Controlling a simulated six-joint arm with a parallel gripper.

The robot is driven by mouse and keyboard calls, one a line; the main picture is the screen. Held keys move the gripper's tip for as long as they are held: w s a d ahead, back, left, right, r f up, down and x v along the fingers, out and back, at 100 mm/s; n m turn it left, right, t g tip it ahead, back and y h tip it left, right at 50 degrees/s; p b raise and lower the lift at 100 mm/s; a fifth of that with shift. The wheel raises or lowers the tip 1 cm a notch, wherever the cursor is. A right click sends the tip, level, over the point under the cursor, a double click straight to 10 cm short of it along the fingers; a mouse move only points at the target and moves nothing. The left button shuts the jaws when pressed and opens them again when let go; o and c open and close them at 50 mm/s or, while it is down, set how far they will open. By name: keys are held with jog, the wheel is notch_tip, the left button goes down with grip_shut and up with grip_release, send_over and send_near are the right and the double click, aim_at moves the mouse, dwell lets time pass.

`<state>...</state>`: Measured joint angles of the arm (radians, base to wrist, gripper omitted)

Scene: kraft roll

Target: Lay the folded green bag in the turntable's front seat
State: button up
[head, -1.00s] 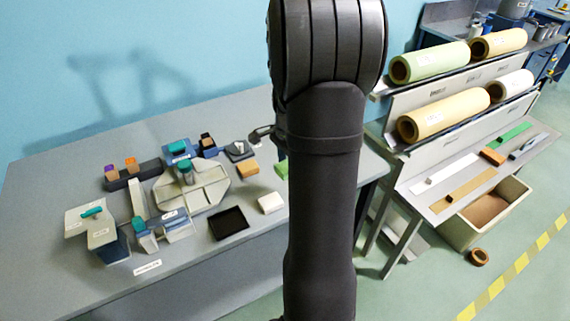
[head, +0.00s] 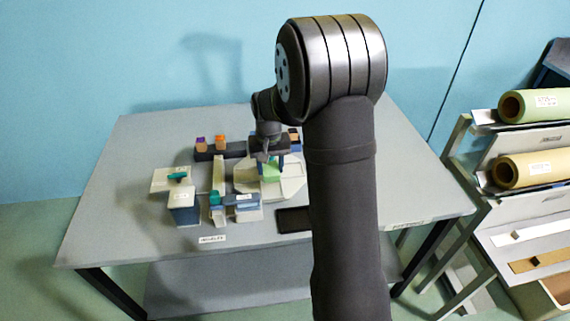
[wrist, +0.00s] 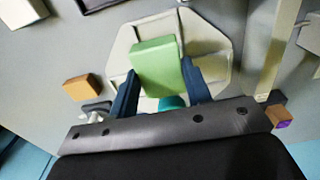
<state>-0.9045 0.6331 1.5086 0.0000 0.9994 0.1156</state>
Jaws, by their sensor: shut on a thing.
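The folded green bag (wrist: 157,62) is a small green block between the two dark blue fingers of my gripper (wrist: 158,68), which is shut on it. It also shows under my gripper in the head view (head: 271,169). The turntable (wrist: 208,38) is a beige octagonal plate with raised dividers and a teal knob (wrist: 172,102); in the head view its plate (head: 291,183) lies below my gripper. The bag is over the plate and covers part of it. I cannot tell how high it is above the plate, or whether it touches.
An orange-brown block (wrist: 80,88) and a white block (wrist: 22,12) lie beside the turntable. A black tray (head: 292,220) is in front of it. A dark rack (head: 208,153) with small blocks stands behind. A pale upright bar (head: 218,172) and a blue-and-beige box (head: 184,206) are at left.

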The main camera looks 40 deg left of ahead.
jog(key=shift+f, duration=2.6)
jog(key=shift+f, duration=0.8)
jog(key=o, duration=1)
jog(key=shift+o, duration=0.2)
notch_tip(320, 180, up, 18)
jog(key=shift+f, duration=0.25)
jog(key=shift+f, duration=0.1)
notch_tip(320, 180, down, 17)
jog(key=shift+f, duration=0.1)
